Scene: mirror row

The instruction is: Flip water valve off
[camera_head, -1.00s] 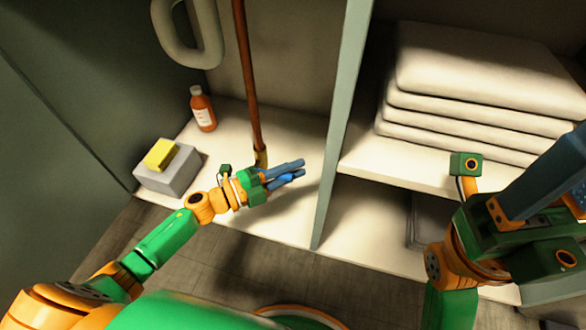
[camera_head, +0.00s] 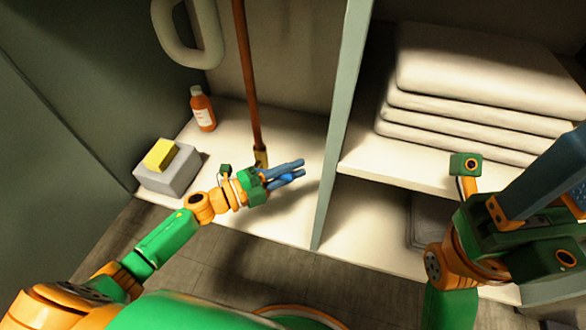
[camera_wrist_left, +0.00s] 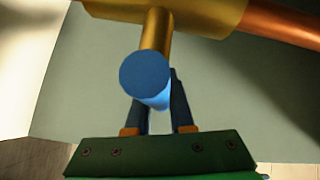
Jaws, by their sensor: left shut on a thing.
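The water valve shows as a brass body (camera_head: 261,157) low on a copper pipe in the head view. In the left wrist view, a brass stem (camera_wrist_left: 156,32) runs from the brass pipe fitting (camera_wrist_left: 205,12) to a round-ended blue handle (camera_wrist_left: 145,75). My left gripper (camera_head: 299,169) is at the valve, its blue fingers shut on the blue handle from both sides.
The copper pipe (camera_head: 248,80) rises behind the valve. An orange bottle (camera_head: 202,110) and a grey block (camera_head: 168,180) with a yellow sponge (camera_head: 160,154) stand on the left shelf floor. A green-grey divider (camera_head: 340,130) separates the folded white towels (camera_head: 480,75) on the right.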

